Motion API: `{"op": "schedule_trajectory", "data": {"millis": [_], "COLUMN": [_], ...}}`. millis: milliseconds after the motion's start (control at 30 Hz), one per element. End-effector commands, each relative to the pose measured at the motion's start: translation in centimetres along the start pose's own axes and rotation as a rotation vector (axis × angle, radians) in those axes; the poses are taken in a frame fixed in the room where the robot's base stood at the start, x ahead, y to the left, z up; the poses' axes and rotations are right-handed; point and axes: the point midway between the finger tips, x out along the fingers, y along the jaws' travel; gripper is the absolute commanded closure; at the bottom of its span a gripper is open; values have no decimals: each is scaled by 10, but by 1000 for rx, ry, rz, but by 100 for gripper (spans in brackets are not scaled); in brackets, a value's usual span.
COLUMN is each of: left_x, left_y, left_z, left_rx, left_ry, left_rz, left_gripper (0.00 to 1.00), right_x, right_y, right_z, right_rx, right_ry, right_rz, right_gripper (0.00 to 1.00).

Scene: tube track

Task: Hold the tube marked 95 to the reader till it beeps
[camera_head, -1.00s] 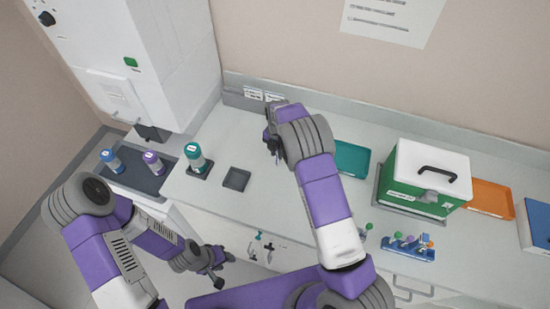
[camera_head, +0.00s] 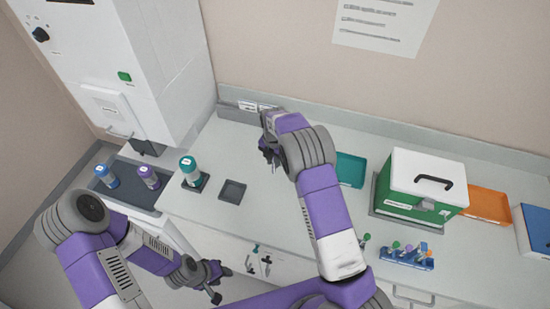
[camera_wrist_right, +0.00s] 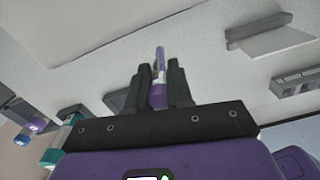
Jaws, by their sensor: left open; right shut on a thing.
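My right gripper (camera_head: 267,150) is over the back of the counter, left of the teal tray; it also shows in the right wrist view (camera_wrist_right: 160,75). No number on the tube can be read. My left gripper (camera_head: 217,285) is open and empty, low in front of the counter. I cannot tell which thing is the reader.
A blue rack (camera_head: 408,261) holds several colour-capped tubes. A green box (camera_head: 385,200) stands between a teal tray (camera_head: 350,172) and an orange tray (camera_head: 488,205). A teal-capped jar (camera_head: 190,172) stands by a small dark tray (camera_head: 232,190). A white machine (camera_head: 165,70) is at left.

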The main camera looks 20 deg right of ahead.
Motion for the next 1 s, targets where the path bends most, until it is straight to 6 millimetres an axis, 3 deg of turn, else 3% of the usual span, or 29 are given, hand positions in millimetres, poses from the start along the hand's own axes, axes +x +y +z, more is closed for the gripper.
{"op": "schedule_trajectory", "data": {"millis": [467, 867, 1000], "left_x": [-17, -16, -8], "left_y": [6, 6, 3], "left_z": [1, 1, 0], "left_rx": [0, 0, 0], "left_ry": [0, 0, 0], "left_rz": [0, 0, 0], "left_gripper": [57, 57, 57], "right_x": [-34, -34, -30], "right_y": [-6, -7, -10], "right_z": [-32, -34, -36], "right_rx": [1, 6, 92], "right_ry": [0, 0, -1], "right_rz": [1, 0, -1], "right_gripper": [96, 96, 96]}}
